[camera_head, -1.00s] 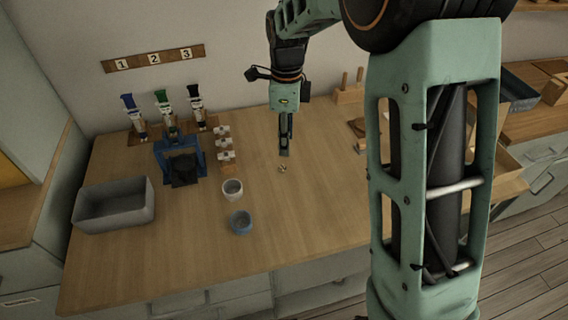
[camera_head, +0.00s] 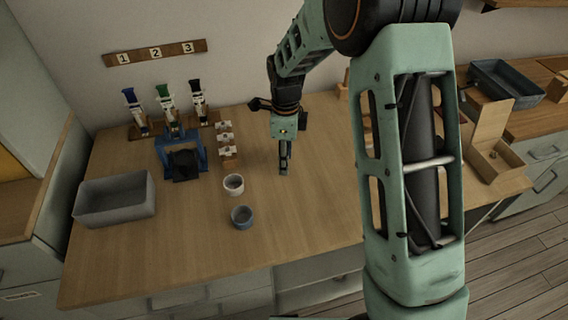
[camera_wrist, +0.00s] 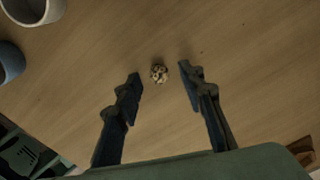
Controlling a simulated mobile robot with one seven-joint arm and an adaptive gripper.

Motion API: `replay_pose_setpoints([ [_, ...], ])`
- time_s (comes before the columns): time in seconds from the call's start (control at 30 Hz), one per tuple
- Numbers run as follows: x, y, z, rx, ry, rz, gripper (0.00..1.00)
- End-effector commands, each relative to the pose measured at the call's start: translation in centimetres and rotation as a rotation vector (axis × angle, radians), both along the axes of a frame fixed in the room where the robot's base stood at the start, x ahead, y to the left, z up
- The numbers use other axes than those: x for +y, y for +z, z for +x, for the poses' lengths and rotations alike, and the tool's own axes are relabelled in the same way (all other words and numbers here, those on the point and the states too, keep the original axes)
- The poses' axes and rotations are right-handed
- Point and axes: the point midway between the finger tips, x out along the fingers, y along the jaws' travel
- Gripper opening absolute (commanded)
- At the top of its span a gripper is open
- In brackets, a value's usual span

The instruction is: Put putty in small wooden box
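A small, lumpy, tan-and-brown piece, which looks like the putty (camera_wrist: 159,73), lies on the wooden table in the wrist view. My gripper (camera_wrist: 160,84) is open, with one finger on each side of the lump and nothing held. I cannot tell how high the fingertips are above the table. In the head view my gripper (camera_head: 284,170) points down over the middle of the table and hides the lump. A small wooden box (camera_head: 496,163) with its lid raised stands at the right of the table, behind my arm in the picture.
A white cup (camera_head: 233,185) and a blue-grey cup (camera_head: 241,217) stand left of my gripper. A grey bin (camera_head: 115,202) is at the far left. A blue stand (camera_head: 181,160) and several upright tools are at the back. A dark tray (camera_head: 506,82) is at the back right.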

Motion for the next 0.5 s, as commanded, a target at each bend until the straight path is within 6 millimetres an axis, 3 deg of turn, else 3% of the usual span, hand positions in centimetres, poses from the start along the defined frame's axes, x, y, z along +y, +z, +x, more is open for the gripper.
replay_pose_setpoints([
  [0.07, -0.01, 0.02, 0.0, 0.0, 0.0, 0.0, 0.34],
  [0.33, -0.01, 0.04, -0.01, 0.0, 0.0, 0.0, 0.05],
  [0.5, -0.01, 0.05, 0.0, 0.0, 0.0, 0.0, 0.03],
])
